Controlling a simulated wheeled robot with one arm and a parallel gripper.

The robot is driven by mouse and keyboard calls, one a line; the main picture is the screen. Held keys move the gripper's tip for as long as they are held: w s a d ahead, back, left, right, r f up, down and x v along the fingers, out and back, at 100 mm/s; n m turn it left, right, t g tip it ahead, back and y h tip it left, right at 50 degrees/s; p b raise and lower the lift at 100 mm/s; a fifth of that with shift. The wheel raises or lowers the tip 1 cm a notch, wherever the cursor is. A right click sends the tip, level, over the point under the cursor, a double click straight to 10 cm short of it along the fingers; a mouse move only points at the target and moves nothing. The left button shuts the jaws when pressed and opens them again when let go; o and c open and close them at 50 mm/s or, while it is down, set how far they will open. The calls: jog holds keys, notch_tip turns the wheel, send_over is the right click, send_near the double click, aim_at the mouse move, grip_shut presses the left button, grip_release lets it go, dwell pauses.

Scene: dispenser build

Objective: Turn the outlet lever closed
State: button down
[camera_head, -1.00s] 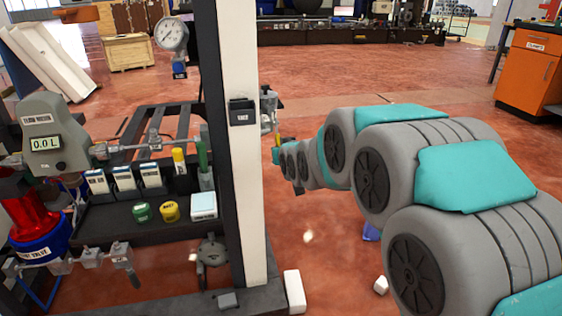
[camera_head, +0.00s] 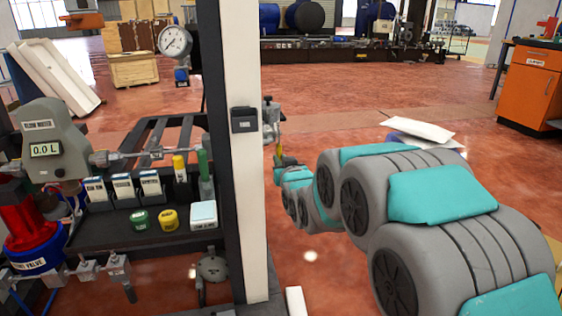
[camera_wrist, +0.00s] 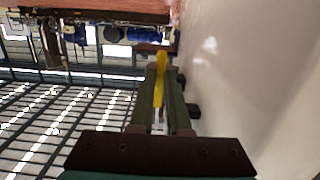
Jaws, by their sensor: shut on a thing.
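The yellow outlet lever (camera_wrist: 159,78) stands upright in the wrist view, between the green fingers of my gripper (camera_wrist: 162,88). My gripper is shut on it. In the head view, a bit of yellow (camera_head: 278,148) shows at the end of my arm, just right of the white post. A grey metal fitting (camera_head: 270,110) sticks out beside the post above it. The post and my own arm hide most of the lever and its valve there, so its exact angle cannot be told.
The white post (camera_head: 238,180) stands close to the left of my gripper. A pale surface (camera_wrist: 250,80) fills the right of the wrist view. Left of the post are a meter reading 0.0 L (camera_head: 50,145) and a shelf of small items. Open red floor lies behind.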

jog(key=c, duration=0.9)
grip_release()
jog(key=v, duration=0.7)
jog(key=shift+s+d+p, duration=0.1)
jog(key=shift+s+p, duration=0.25)
